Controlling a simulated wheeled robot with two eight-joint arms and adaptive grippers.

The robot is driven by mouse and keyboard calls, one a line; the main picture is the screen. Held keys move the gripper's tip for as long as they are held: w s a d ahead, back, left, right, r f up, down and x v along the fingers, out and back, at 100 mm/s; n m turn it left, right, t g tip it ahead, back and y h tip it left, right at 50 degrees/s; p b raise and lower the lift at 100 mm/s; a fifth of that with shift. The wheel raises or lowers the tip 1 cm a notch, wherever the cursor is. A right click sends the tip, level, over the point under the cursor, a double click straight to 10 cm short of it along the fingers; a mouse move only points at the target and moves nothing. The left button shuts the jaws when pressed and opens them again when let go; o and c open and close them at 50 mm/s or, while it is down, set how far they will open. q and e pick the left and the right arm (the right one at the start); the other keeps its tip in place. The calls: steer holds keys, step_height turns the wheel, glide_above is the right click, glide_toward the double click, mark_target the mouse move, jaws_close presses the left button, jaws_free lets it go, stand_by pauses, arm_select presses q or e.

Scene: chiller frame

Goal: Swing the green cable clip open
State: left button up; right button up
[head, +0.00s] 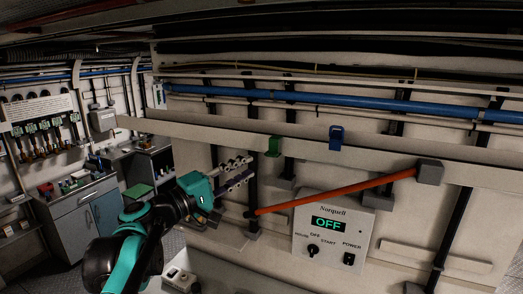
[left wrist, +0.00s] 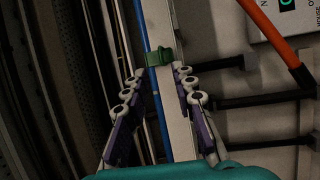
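The green cable clip (head: 273,146) sits on the lower edge of the long beige rail (head: 400,163) in the head view. In the left wrist view the green clip (left wrist: 159,57) lies ahead, between the lines of the fingers and just beyond their tips. My left gripper (head: 250,168) is open and empty, left of and a little below the clip in the head view. Its two fingers also show spread in the left wrist view (left wrist: 162,73). No contact with the clip is visible. My right gripper is not in view.
A blue clip (head: 336,138) sits on the rail right of the green one. A blue pipe (head: 350,101) runs above. An orange-red bar (head: 340,193) slants below, over a Norquell control box (head: 333,232) reading OFF. Workbenches stand at the far left.

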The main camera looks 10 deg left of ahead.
mark_target(269, 156)
arm_select(q)
steer(key=p+x, duration=0.1)
steer(key=x, duration=0.6)
steer(key=shift+d+f, duration=0.1)
steer(key=shift+f, duration=0.05)
steer(key=shift+s, duration=0.1)
jaws_close()
